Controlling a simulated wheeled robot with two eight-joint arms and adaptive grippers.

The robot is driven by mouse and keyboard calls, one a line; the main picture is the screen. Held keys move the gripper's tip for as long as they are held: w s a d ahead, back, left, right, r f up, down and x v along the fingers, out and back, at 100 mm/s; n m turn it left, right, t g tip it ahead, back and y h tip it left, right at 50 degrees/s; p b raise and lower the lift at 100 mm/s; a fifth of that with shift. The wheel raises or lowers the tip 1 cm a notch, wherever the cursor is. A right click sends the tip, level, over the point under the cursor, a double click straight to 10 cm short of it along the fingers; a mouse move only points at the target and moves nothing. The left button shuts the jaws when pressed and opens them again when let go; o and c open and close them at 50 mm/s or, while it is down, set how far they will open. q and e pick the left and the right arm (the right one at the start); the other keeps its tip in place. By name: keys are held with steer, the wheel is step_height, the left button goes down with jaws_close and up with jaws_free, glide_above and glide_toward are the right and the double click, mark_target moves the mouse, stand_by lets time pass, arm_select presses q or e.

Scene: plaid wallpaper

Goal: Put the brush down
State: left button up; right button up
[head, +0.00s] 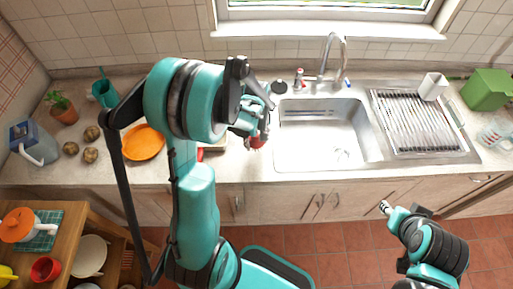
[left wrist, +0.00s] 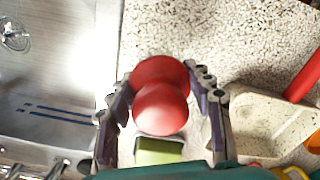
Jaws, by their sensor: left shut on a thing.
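The brush (left wrist: 160,108), seen as a rounded red handle, is between the fingers of my left gripper (left wrist: 162,105) in the left wrist view. The fingers are shut on it from both sides. Its bristles are hidden from this angle. In the head view the red of the brush (head: 257,142) shows just below my left gripper (head: 256,128), over the counter left of the sink. I cannot tell whether the brush touches the counter. My right gripper (head: 385,207) is low at the right, away from the counter; its finger opening is unclear.
The sink (head: 318,130) lies right of the brush, with a drying rack (head: 415,125) beyond. A green block (left wrist: 158,150) is close to the brush. A beige tray (left wrist: 262,125) stands beside it. An orange plate (head: 144,142) is farther left. Speckled counter (left wrist: 200,30) is bare nearby.

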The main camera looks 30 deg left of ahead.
mark_target(256, 147)
arm_select(q)
step_height(256, 147, down, 4)
steer(key=shift+r+b, duration=0.1)
steer(key=shift+b, duration=0.45)
steer(key=shift+a, duration=0.1)
steer(key=shift+f, duration=0.2)
steer(key=shift+f, duration=0.15)
steer(key=o, duration=1.3)
steer(key=shift+s, duration=0.1)
steer(key=shift+o, duration=0.2)
